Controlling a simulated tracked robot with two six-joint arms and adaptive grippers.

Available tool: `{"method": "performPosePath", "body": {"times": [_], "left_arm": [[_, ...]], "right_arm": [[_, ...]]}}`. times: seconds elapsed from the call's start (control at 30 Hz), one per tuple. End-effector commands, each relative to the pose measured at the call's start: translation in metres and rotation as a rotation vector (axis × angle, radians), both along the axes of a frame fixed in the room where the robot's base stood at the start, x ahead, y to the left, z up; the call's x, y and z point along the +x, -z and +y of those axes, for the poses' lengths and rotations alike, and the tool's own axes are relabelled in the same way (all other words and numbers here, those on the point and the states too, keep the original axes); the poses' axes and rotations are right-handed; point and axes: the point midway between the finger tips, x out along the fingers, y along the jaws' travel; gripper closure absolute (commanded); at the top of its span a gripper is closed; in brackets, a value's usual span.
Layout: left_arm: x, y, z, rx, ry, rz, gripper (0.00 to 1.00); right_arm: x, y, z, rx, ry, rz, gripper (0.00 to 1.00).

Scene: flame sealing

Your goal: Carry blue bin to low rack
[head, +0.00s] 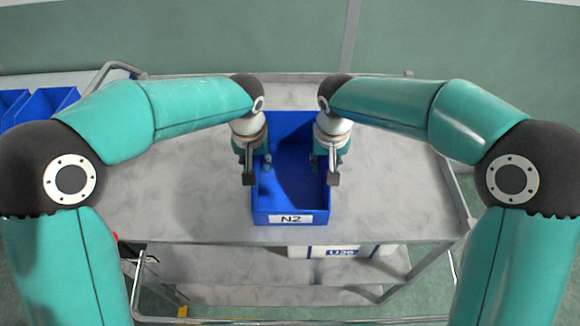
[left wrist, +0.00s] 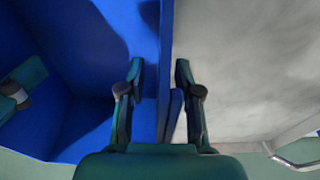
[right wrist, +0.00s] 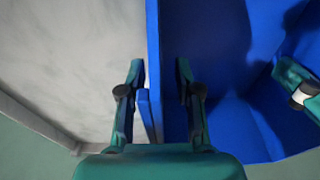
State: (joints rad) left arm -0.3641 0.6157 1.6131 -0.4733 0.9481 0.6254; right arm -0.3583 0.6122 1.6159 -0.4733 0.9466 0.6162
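The blue bin (head: 263,214), with an N2 label on its front, stands upright and empty on the cart's grey top. My left gripper (head: 258,170) is over the bin's left side wall. In the left wrist view its open fingers (left wrist: 160,75) straddle that wall, with gaps on both sides. My right gripper (head: 325,170) is over the right side wall. In the right wrist view its open fingers (right wrist: 160,75) straddle that wall, also with gaps. No low rack is clearly identifiable.
The cart top (head: 400,200) is clear on both sides of the bin. A lower shelf (head: 200,262) holds a white box (head: 342,252) labelled U36 or similar. More blue bins (head: 45,103) stand at the far left. A green wall is behind.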

Motion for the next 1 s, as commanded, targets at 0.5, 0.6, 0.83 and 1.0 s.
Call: {"method": "performPosePath", "body": {"times": [0.5,0.6,0.83,1.0], "left_arm": [[0.0,0.0,-0.001,0.0,0.001,0.0,1.0],[0.0,0.0,0.0,0.0,0.001,0.0,1.0],[0.0,-0.006,-0.001,0.0,0.001,-0.001,1.0],[0.0,-0.02,-0.001,0.0,0.002,-0.001,1.0]], "right_arm": [[0.0,0.0,0.0,0.0,0.001,0.0,1.0],[0.0,0.0,-0.001,0.0,0.001,0.0,1.0],[0.0,-0.006,-0.001,0.0,0.002,-0.001,1.0],[0.0,-0.02,-0.001,0.0,0.002,-0.001,1.0]]}}
